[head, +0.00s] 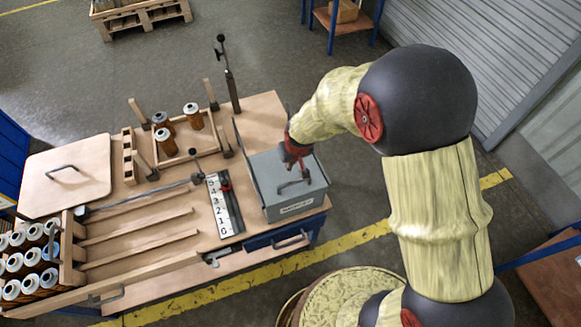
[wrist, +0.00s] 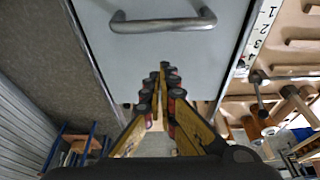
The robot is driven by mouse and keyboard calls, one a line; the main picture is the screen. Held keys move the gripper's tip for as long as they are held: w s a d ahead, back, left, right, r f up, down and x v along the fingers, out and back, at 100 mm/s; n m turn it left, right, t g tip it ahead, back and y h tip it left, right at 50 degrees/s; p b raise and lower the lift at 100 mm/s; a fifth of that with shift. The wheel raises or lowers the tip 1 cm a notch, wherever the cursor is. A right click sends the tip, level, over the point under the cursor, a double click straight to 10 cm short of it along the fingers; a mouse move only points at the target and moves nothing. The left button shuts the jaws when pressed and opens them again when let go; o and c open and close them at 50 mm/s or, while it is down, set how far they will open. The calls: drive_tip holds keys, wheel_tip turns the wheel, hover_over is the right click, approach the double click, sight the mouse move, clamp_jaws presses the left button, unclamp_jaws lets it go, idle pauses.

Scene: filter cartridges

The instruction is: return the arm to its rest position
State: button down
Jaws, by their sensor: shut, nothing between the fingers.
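My arm reaches in from the right in the head view, bent over the near right corner of the workbench. My gripper (head: 297,160) is above the grey box (head: 292,208), partly hidden by its own wrist. In the wrist view the fingers of my gripper (wrist: 162,88) are together and hold nothing. The box's grey lid (wrist: 170,55) lies beyond the fingertips. Its metal bar handle (wrist: 162,24) is apart from them. I cannot tell how high the fingertips are above the lid.
The workbench (head: 262,118) bears a wooden frame with several copper-coloured cartridges (head: 194,117), an upright post clamp (head: 231,80), a numbered scale (head: 224,210) and wooden rails. More cartridges (head: 31,258) stand at the left. A lid panel (head: 70,178) lies behind them.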

drive_tip(key=v, duration=0.8)
drive_tip(key=shift+s, duration=0.1)
drive_tip(key=s+d+r+m+b, duration=0.1)
drive_tip(key=s+d+r+b, duration=0.2)
drive_tip(key=s, duration=0.4)
drive_tip(key=s+d+r+m+t+b, duration=0.1)
drive_tip(key=s+d+r+b, duration=0.2)
drive_tip(key=s+d+r, duration=0.3)
drive_tip(key=s+d+r+m+t+h+b, duration=0.1)
drive_tip(key=s+d+r+b, duration=0.2)
drive_tip(key=s, duration=0.6)
wheel_tip(320, 180, up, 2)
drive_tip(key=shift+d+r, duration=0.2)
drive_tip(key=shift+d, duration=0.7)
